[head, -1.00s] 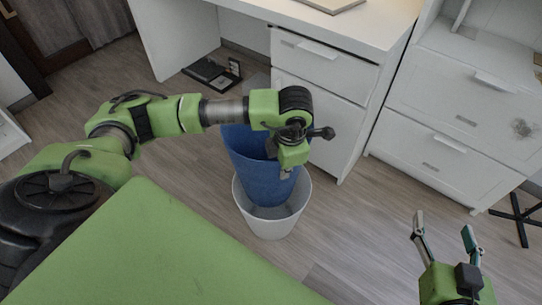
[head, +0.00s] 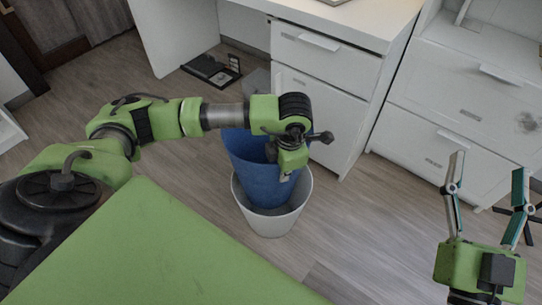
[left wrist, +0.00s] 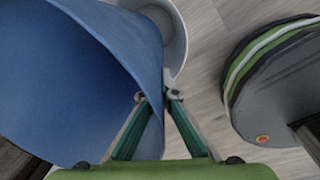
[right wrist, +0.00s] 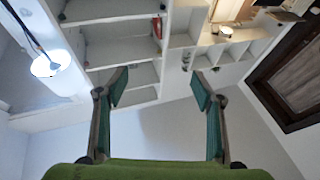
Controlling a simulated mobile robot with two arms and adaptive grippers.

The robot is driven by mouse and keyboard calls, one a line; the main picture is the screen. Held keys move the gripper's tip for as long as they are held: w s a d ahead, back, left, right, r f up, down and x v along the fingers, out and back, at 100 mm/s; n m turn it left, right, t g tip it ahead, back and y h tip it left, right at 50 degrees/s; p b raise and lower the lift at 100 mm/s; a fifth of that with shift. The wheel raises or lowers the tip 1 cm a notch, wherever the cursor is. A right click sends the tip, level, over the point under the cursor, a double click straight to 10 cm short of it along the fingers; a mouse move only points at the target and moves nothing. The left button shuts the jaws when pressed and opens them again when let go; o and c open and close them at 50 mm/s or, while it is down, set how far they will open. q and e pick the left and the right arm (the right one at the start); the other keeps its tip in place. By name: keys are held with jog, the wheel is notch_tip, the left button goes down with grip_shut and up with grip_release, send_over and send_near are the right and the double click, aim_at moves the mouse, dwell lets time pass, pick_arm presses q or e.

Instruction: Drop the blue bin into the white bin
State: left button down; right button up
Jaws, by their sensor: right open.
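The blue bin (head: 250,160) is tilted, with its lower end within the mouth of the white bin (head: 270,226) on the floor. Whether its bottom touches the white bin's floor is hidden. My left gripper (head: 287,174) is at the blue bin's right side, and my arm covers part of its rim. In the left wrist view, the fingers (left wrist: 157,96) are closed on the wall of the blue bin (left wrist: 75,80), with the white bin (left wrist: 172,30) behind it. My right gripper (head: 488,164) is open and empty at the right, also in the right wrist view (right wrist: 160,80).
A white desk (head: 325,110) with drawers stands right behind the bins. A white drawer cabinet (head: 440,110) is further right. A black flat item (head: 210,70) lies on the floor under the desk. Wood floor is clear in front of the bins.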

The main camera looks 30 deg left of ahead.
pick_arm(q)
jog(key=shift+f, duration=0.35)
pick_arm(e)
jog(key=shift+s+r+t, duration=0.25)
jog(key=shift+r+t, duration=0.05)
jog(key=shift+r, duration=0.25)
jog(key=shift+s+r+t, duration=0.2)
jog(key=shift+r+t, duration=0.1)
jog(key=shift+r, duration=0.2)
pick_arm(q)
jog(key=c, duration=2.2)
grip_release()
jog(key=r, duration=0.8)
jog(key=s+d+r, duration=0.1)
jog(key=r, duration=0.3)
jog(key=shift+d, duration=0.1)
